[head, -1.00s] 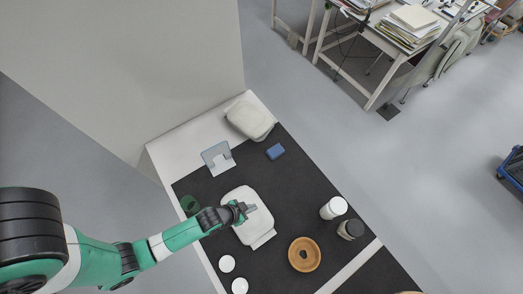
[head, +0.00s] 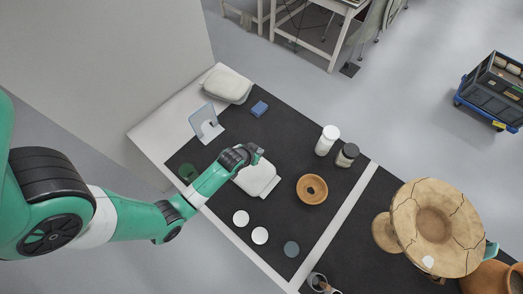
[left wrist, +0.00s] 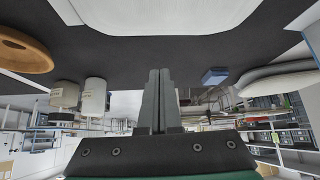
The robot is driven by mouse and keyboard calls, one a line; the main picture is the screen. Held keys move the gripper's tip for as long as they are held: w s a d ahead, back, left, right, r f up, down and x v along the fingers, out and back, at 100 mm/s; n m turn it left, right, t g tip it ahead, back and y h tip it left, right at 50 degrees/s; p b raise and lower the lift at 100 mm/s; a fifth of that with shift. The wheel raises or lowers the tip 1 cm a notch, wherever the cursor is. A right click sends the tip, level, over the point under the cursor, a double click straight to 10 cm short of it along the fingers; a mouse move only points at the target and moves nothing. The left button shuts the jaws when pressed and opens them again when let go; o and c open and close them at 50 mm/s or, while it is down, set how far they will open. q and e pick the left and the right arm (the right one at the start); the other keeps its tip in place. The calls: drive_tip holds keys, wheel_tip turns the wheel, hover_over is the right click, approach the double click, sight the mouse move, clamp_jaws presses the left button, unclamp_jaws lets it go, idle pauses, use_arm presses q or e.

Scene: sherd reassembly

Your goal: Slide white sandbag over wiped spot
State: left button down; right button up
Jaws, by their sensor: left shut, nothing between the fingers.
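The white sandbag (head: 258,182) is a flat white pad on the black mat. My left arm hides its upper left part in the head view. It also shows as a broad white shape along the top of the left wrist view (left wrist: 165,15). My left gripper (head: 257,155) is shut and empty above the far part of the sandbag; I cannot tell whether it touches. Its two fingers (left wrist: 160,100) are pressed together in the left wrist view, apart from the white shape there. I cannot make out a wiped spot.
A stacked white bag (head: 228,86), grey-blue stand (head: 204,122) and blue block (head: 259,109) lie behind. White discs (head: 241,217) lie in front. A cracked vessel (head: 410,235) is far right.

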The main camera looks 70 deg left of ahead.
sight(249, 170)
use_arm(q)
drive_tip(key=b+x, duration=0.4)
drive_tip(key=x, duration=0.5)
drive_tip(key=shift+s+b, duration=0.15)
drive_tip(key=shift+b, duration=0.15)
drive_tip(key=shift+f, duration=0.35)
drive_tip(key=shift+s+d+r+p, duration=0.2)
drive_tip(key=shift+s+d+p, duration=0.45)
drive_tip(key=shift+s, duration=0.4)
drive_tip(key=shift+s+d, duration=0.3)
drive_tip(key=shift+s, duration=0.05)
drive_tip(key=shift+d, duration=0.1)
drive_tip(key=shift+s+d+r+p, duration=0.1)
drive_tip(key=shift+s+d+p, duration=0.3)
drive_tip(key=shift+s+p, duration=0.15)
drive_tip(key=shift+s+d+r+p, duration=0.1)
drive_tip(key=shift+s+d+p, duration=0.3)
drive_tip(key=shift+s, duration=0.25)
drive_tip(key=shift+s+f, duration=0.25)
drive_tip(key=shift+f, duration=0.05)
